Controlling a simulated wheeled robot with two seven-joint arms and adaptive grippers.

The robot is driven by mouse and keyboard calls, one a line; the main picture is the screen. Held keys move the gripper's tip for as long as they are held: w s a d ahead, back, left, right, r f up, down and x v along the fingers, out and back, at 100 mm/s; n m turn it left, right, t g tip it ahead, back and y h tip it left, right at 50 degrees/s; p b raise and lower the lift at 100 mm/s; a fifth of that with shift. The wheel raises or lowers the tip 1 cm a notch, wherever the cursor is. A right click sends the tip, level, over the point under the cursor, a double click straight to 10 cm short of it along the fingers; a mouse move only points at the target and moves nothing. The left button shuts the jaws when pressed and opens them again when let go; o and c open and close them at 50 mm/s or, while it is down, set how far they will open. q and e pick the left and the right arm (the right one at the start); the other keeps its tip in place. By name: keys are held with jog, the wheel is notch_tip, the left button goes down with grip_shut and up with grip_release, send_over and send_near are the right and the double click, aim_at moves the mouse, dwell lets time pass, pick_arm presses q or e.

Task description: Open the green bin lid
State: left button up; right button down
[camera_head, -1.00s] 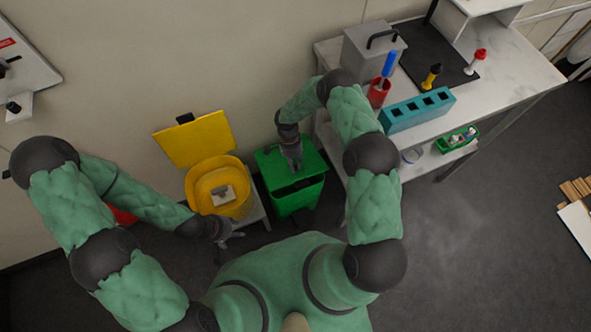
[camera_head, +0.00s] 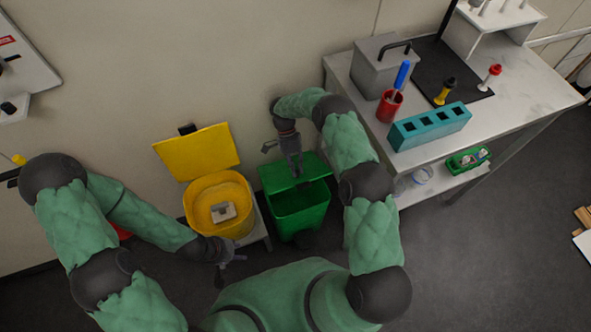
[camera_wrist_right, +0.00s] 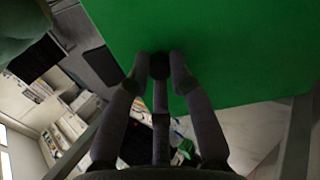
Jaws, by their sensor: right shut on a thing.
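The green bin (camera_head: 298,222) stands on the floor in the middle of the head view. Its green lid (camera_head: 318,168) is tilted up towards the wall, and the dark inside shows below its front edge. My right gripper (camera_head: 297,172) is at the lid, shut on its small dark handle. In the right wrist view, the fingers (camera_wrist_right: 160,62) meet at the handle, and the green lid (camera_wrist_right: 225,45) fills the upper part. My left gripper (camera_head: 230,268) is below the yellow bin with its fingers spread, empty and away from the green bin.
An open yellow bin (camera_head: 196,213) with a pale object in it stands left of the green bin. A white table (camera_head: 510,105) on the right carries a grey box (camera_head: 372,70), a teal rack (camera_head: 430,128) and a red cup (camera_head: 388,108).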

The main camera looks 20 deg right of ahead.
jog(key=shift+w+d, duration=0.15)
jog(key=shift+d, duration=0.15)
jog(key=c, duration=1.1)
grip_release()
jog(key=shift+a, duration=0.1)
jog(key=shift+r, duration=0.25)
notch_tip(320, 180, up, 10)
jog(key=shift+f, duration=0.25)
